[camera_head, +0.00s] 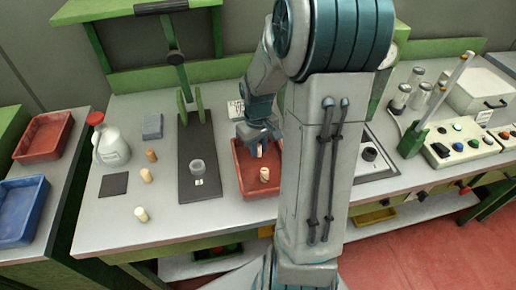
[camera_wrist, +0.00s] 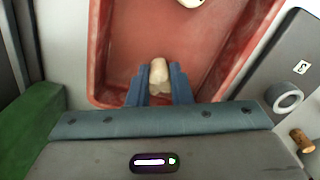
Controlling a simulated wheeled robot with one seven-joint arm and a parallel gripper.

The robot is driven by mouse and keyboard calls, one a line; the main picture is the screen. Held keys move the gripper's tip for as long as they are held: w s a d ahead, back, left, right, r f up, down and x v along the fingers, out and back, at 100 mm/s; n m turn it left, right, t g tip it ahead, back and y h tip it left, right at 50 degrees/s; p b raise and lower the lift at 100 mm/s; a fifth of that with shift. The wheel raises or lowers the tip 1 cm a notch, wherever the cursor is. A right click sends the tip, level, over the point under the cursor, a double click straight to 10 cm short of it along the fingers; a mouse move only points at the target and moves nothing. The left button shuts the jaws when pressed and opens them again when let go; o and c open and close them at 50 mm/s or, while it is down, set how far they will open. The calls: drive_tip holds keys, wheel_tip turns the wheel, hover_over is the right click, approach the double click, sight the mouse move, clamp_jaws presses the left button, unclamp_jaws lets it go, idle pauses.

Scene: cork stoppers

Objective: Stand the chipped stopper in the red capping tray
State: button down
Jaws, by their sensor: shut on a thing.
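The red capping tray (camera_head: 243,180) lies on the bench, left of my arm, and its red floor also shows in the wrist view (camera_wrist: 118,55). My gripper (camera_head: 258,146) is over the back part of the tray. Its two blue fingers are shut on a pale stopper (camera_wrist: 158,72), which also shows below the fingers in the head view (camera_head: 259,153). The held stopper has an uneven outline; I cannot clearly make out a chip. Whether it touches the tray floor is unclear. Another pale stopper (camera_head: 264,174) stands in the tray nearer the front, partly cut off in the wrist view (camera_wrist: 190,2).
Left of the tray, a dark board (camera_head: 203,188) carries a small grey cup (camera_head: 197,167). Loose stoppers stand farther left: a brown one (camera_head: 151,155) and pale ones (camera_head: 146,175) (camera_head: 141,214). A white bottle with red cap (camera_head: 111,146) is at the left.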

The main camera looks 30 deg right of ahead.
drive_tip(key=shift+f, duration=0.5)
drive_tip(key=shift+f, duration=0.1)
drive_tip(key=c, duration=1.3)
unclamp_jaws()
wheel_tip(320, 180, up, 12)
drive_tip(key=s+a+r+m+t, duration=0.1)
drive_tip(key=s+a+r+t, duration=0.2)
drive_tip(key=s+a, duration=0.9)
drive_tip(key=shift+s, duration=0.55)
